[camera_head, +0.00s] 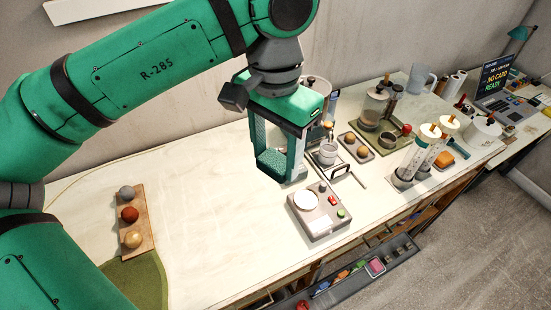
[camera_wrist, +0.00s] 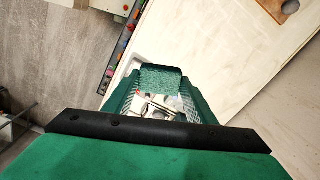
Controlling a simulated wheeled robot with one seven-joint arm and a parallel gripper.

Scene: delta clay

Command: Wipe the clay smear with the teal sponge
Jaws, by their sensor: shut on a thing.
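My gripper (camera_head: 281,174) hangs over the middle of the worktable (camera_head: 215,190), behind and left of a small scale in the head view. Its green fingers are spread wide. In the wrist view a teal speckled block, the teal sponge (camera_wrist: 161,78), spans between the fingertips. My gripper is shut on it.
The scale (camera_head: 319,213) and a white cup (camera_head: 328,152) on a stand are close to my gripper. Jars and white-green cylinders (camera_head: 413,158) crowd the right. A wooden board (camera_head: 146,221) with clay balls lies left. The table between is clear.

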